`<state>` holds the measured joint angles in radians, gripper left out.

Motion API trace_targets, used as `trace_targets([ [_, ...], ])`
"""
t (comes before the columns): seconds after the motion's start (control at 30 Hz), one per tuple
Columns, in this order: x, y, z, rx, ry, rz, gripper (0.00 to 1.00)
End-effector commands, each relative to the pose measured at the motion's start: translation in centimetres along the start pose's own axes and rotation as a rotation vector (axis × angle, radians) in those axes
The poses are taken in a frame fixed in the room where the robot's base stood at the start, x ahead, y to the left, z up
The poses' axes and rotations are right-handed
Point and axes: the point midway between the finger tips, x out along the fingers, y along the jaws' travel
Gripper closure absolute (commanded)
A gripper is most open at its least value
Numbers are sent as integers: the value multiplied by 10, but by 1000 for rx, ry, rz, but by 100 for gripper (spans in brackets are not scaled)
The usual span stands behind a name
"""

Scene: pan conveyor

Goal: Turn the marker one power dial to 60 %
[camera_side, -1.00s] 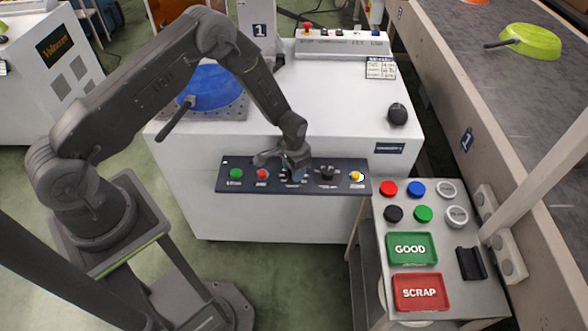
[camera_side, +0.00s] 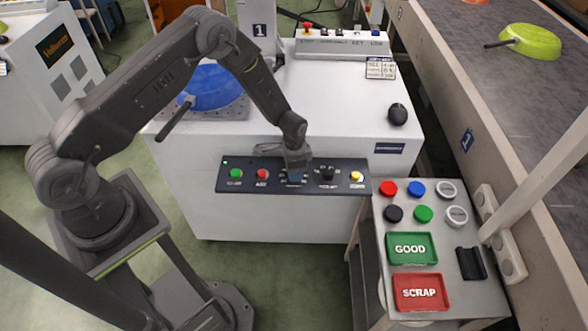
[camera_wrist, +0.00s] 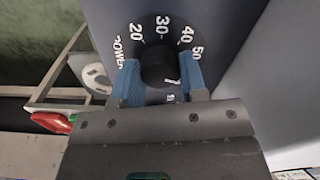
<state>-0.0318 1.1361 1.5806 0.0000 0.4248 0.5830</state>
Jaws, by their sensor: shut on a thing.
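The power dial (camera_wrist: 160,66) is a black round knob on the dark control panel (camera_side: 222,180), with white numbers 20, 30, 40 and 50 showing around it and the word POWER at left. A white pointer mark on the knob faces right and slightly down, towards the right fingertip. Numbers beyond 50 are mostly hidden by that finger and the gripper body. My gripper (camera_wrist: 160,84) is shut on the knob, one blue fingertip on each side. In the side view my gripper (camera_side: 295,174) reaches down onto the panel's middle and hides the dial.
On the panel, a green button (camera_side: 236,173) and red button (camera_side: 262,174) sit left of my gripper; a second black dial (camera_side: 327,173) and yellow button (camera_side: 356,176) sit right. A blue pan (camera_side: 215,88) lies behind on the machine. Green and red trays stand at right.

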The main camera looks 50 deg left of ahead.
Motion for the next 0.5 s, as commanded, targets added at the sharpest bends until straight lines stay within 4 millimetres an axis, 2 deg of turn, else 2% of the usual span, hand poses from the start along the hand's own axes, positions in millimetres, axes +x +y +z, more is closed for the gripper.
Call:
trace_targets([
  [0.13,0,0,0,-1,0,0,84],
  [0.17,0,0,0,-1,0,0,58],
  [0.4,0,0,0,-1,0,0,35],
  [0.5,0,0,0,-1,0,0,35],
])
